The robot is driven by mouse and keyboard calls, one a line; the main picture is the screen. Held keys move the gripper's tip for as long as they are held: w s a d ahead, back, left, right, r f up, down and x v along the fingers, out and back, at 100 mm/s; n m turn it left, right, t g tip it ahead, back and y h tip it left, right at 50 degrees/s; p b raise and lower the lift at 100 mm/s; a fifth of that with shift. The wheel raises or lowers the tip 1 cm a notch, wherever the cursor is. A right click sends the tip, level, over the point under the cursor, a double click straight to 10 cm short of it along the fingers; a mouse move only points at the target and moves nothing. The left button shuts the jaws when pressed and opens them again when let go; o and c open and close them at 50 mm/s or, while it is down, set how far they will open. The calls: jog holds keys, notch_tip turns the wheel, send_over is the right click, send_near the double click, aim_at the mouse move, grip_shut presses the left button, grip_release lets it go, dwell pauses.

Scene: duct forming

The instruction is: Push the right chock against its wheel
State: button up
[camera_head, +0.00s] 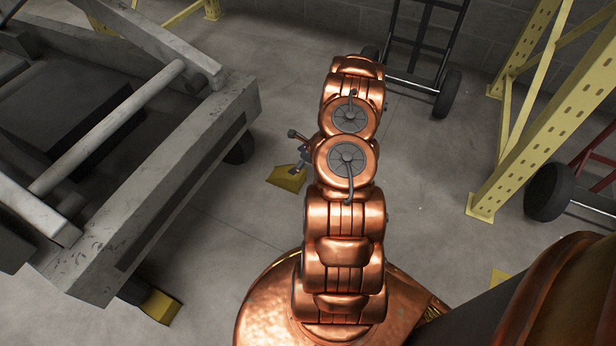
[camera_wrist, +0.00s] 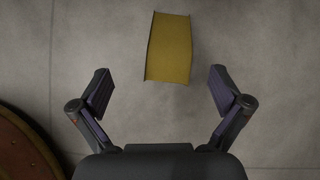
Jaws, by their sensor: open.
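The right chock (camera_head: 285,180) is a yellow wedge on the concrete floor, with a gap between it and the dark wheel (camera_head: 240,150) under the grey cart's right end. My gripper (camera_head: 297,152) is beside the chock in the head view, partly hidden by my arm. In the wrist view the chock (camera_wrist: 169,48) lies ahead of my open gripper (camera_wrist: 161,88), roughly centred and beyond the fingertips. Nothing is between the fingers. The wheel is not visible in the wrist view.
The grey cart (camera_head: 185,150) fills the left. Another yellow chock (camera_head: 160,306) sits by its near wheel (camera_head: 133,290). A hand truck (camera_head: 420,50) stands behind, and yellow rack posts (camera_head: 490,150) stand at right. The floor between cart and rack is largely clear.

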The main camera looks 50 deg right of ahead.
jog(key=m+b, duration=0.1)
jog(key=m, duration=0.1)
send_near(299, 176)
jog(key=x, duration=0.3)
jog(key=shift+h, duration=0.3)
jog(key=b+x, duration=0.3)
jog(key=x, duration=0.4)
jog(key=shift+s+a, duration=0.1)
jog(key=shift+w+a+f, duration=0.15)
jog(key=shift+w+f, duration=0.1)
jog(key=shift+x, duration=1.7)
jog(key=shift+s, duration=0.1)
jog(key=c, duration=1)
jog(key=shift+w+a+f+b, duration=0.1)
jog(key=shift+w+a+b, duration=0.55)
jog(key=shift+w, duration=1.5)
jog(key=shift+w+a+b, duration=0.65)
jog(key=shift+w, duration=1.5)
jog(key=shift+w+a+f+b, duration=0.1)
jog(key=shift+w+a+b, duration=0.55)
jog(key=shift+w, duration=1.45)
jog(key=shift+w+a+r+b, duration=0.1)
jog(key=shift+w+b, duration=0.1)
jog(key=shift+w, duration=0.4)
jog(key=shift+w+a+r+b, duration=0.1)
jog(key=shift+w+a+b, duration=0.05)
jog(key=shift+w, duration=0.4)
